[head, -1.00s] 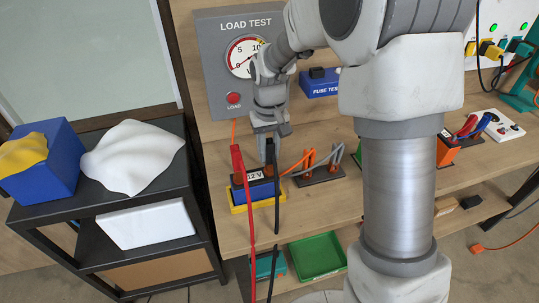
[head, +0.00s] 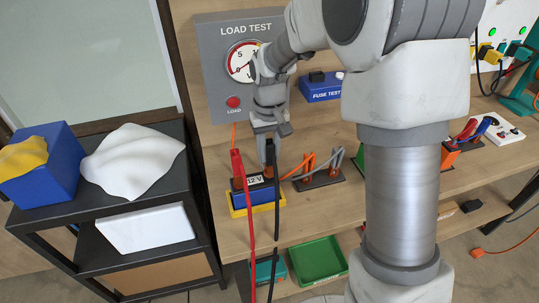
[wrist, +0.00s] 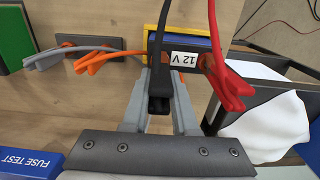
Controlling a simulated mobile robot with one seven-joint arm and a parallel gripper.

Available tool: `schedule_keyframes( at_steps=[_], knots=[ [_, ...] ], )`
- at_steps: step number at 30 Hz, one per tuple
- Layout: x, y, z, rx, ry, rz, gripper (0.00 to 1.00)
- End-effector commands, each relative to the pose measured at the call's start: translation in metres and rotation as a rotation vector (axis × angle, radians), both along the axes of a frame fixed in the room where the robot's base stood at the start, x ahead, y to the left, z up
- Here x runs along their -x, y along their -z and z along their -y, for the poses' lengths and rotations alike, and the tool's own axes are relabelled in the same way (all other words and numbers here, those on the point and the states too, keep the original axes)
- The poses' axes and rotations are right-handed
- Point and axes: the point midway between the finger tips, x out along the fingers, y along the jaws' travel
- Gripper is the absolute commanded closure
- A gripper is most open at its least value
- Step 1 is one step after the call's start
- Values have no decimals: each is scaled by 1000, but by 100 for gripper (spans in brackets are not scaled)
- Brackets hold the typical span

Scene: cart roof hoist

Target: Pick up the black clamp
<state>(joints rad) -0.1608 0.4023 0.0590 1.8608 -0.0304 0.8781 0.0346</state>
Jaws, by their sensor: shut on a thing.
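The black clamp (wrist: 159,88) sits between the two fingers of my gripper (wrist: 158,105) in the wrist view, and the fingers are shut on it. Its black cable runs up and away past the 12 V battery. In the head view my gripper (head: 268,138) is just above the battery (head: 254,190), and the black clamp (head: 276,160) hangs at its fingertips. The red clamp (head: 237,165) stands at the battery's left end; it also shows in the wrist view (wrist: 228,85). Whether the black clamp still touches the battery I cannot tell.
Orange and grey clamps (head: 318,168) stand on a dark rack right of the battery. The load test panel (head: 238,65) rises behind, with the blue fuse tester (head: 320,88) beside it. A black shelf cart (head: 90,215) stands at the left. A green tray (head: 320,258) lies below the bench.

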Motion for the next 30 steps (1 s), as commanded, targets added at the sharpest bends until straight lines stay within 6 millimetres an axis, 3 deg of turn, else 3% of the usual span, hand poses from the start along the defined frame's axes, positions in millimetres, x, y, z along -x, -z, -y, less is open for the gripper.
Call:
schedule_keyframes(
  at_steps=[5, 15, 24, 30],
  knots=[
    [-1, -33, 0, -1, 0, 6, 100],
    [54, -68, 35, -1, 2, 3, 100],
    [89, -92, 56, 0, 2, 0, 100],
    [98, -98, 62, 0, 0, 0, 100]
  ],
)
